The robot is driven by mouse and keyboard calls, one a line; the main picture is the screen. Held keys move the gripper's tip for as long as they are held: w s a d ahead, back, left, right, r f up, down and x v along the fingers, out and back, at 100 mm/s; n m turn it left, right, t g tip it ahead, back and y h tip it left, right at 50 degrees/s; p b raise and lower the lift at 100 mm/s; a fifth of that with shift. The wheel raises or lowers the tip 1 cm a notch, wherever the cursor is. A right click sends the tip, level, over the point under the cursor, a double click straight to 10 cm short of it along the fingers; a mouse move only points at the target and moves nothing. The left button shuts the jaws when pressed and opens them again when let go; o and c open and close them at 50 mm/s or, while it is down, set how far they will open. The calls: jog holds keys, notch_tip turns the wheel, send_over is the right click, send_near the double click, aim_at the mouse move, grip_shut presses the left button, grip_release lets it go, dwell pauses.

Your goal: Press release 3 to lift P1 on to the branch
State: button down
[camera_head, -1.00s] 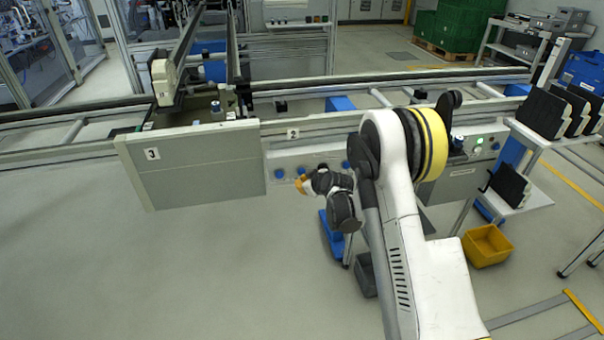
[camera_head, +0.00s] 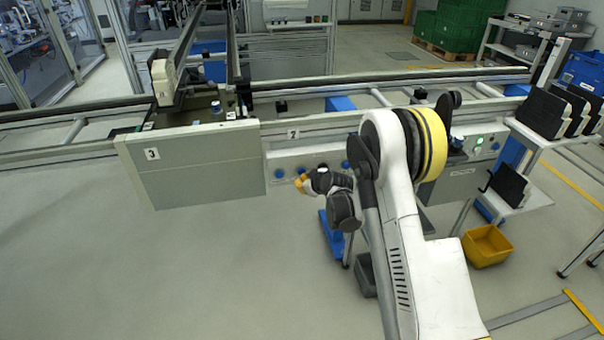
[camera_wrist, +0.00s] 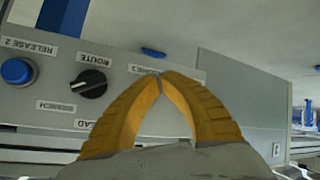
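My gripper (camera_head: 299,184) is at the front of the control panel (camera_head: 307,158), beside the blue buttons. In the wrist view its two orange fingers (camera_wrist: 161,76) meet at the tips, with nothing seen between them. The tips cover part of a label (camera_wrist: 144,69) that ends in 3. The button of release 3 cannot be made out behind the fingers, and contact cannot be told. Left of them are the black ROUTE knob (camera_wrist: 90,83) and the blue release 2 button (camera_wrist: 18,71). No pallet marked P1 can be identified.
A grey panel marked 3 (camera_head: 190,175) hangs at the line's front left. A blue-topped part (camera_head: 216,107) stands behind it. A yellow bin (camera_head: 487,246) and a shelf with black holders (camera_head: 511,184) are at the right. The floor at front left is clear.

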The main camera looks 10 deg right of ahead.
jog(key=shift+w, duration=0.3)
jog(key=shift+w, duration=0.45)
dwell(0.9)
jog(key=shift+s, duration=0.9)
